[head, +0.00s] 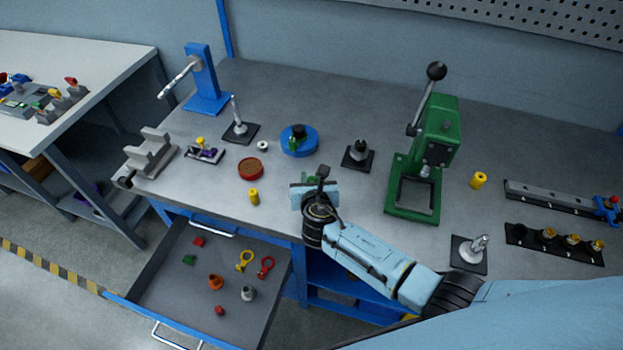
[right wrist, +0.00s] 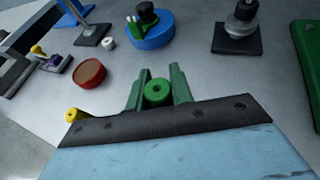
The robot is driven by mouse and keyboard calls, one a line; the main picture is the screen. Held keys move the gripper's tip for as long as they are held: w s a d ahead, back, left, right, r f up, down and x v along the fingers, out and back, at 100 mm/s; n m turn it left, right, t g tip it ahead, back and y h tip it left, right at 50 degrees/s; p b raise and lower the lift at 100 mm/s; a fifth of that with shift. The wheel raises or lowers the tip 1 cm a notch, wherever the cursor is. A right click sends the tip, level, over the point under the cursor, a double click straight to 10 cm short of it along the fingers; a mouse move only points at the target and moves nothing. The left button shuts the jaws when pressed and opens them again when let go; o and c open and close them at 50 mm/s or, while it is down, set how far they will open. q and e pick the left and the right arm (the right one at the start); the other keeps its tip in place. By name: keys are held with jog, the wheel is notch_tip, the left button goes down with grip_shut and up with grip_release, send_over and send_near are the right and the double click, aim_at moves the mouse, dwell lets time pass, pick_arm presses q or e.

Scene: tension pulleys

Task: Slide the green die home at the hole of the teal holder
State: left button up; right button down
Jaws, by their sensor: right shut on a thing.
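The green die (right wrist: 158,92) is a small round green part with a hole in its middle. In the right wrist view it sits between the two green fingers of my right gripper (right wrist: 160,84), which is shut on it. I cannot pick out a clearly teal holder with a hole. A blue round base (head: 299,141) with a black knob and small green parts stands beyond the gripper; it also shows in the right wrist view (right wrist: 160,38). My left gripper is out of view.
A green lever press (head: 440,130) stands right of my gripper. A black square base (head: 358,156) with a post is behind it. A red-brown round dish (head: 250,169) and a yellow cylinder (head: 253,197) are to the left. An open drawer (head: 160,285) with loose parts is below.

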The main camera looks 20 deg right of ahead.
jog(key=c, duration=1.2)
grip_release()
jog(key=shift+o, duration=0.2)
jog(key=shift+s+a+r, duration=0.1)
jog(key=shift+s+r, duration=0.15)
jog(key=shift+s, duration=0.3)
jog(key=p+v, duration=0.1)
jog(key=v, duration=1.1)
jog(key=shift+p, duration=0.3)
jog(key=shift+s, duration=0.1)
